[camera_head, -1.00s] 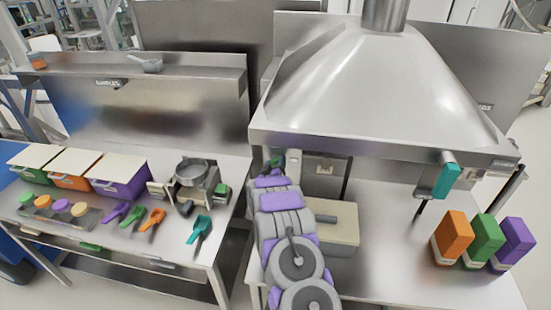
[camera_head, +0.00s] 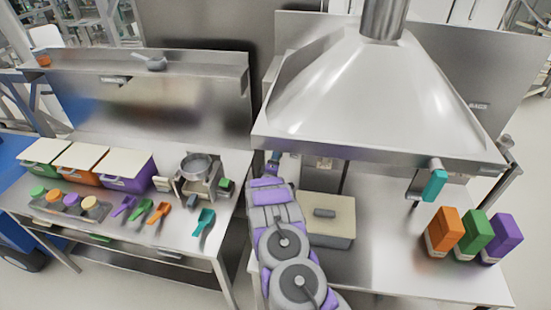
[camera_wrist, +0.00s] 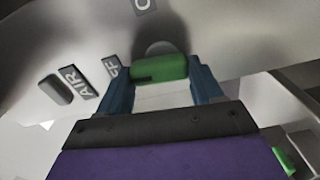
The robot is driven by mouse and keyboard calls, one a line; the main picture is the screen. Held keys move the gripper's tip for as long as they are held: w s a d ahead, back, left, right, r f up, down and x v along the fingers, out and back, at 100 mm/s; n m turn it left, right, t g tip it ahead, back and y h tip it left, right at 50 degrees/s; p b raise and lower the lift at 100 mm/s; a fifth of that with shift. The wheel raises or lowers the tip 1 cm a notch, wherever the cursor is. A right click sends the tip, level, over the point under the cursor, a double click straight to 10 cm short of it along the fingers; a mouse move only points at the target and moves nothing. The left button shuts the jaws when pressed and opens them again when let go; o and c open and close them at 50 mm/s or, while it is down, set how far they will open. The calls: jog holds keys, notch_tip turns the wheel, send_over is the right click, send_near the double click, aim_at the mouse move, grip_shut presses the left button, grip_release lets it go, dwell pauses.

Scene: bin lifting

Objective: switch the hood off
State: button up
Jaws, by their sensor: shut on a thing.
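The steel hood (camera_head: 385,85) stands over the right bench. In the wrist view a green switch handle (camera_wrist: 162,68) sits on a pale panel, lying crosswise. My gripper (camera_wrist: 160,78) has its two blue fingers on either side of the handle and is shut on it. In the head view my arm reaches up to the hood's front left lower edge, and the handle there is hidden or too small to tell. An "AIR" label (camera_wrist: 72,82) and a partly hidden label (camera_wrist: 112,67) are beside the handle. Another label (camera_wrist: 143,5) is cut off at the top.
A beige-lidded box (camera_head: 327,215) stands right of my arm under the hood. A teal-handled object (camera_head: 434,184) hangs at the hood's right front. Orange (camera_head: 443,230), green (camera_head: 474,232) and purple (camera_head: 503,238) boxes stand at the bench's right.

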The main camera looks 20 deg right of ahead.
jog(key=shift+a+f+n, duration=0.15)
jog(key=shift+f+n, duration=0.05)
jog(key=shift+n, duration=0.4)
jog(key=shift+p, duration=0.3)
jog(key=o, duration=1.1)
jog(key=shift+w, duration=0.1)
jog(key=shift+c, duration=0.2)
jog(key=shift+r, duration=0.1)
jog(key=b+v, duration=0.2)
jog(key=v, duration=1.5)
jog(key=shift+a, duration=0.25)
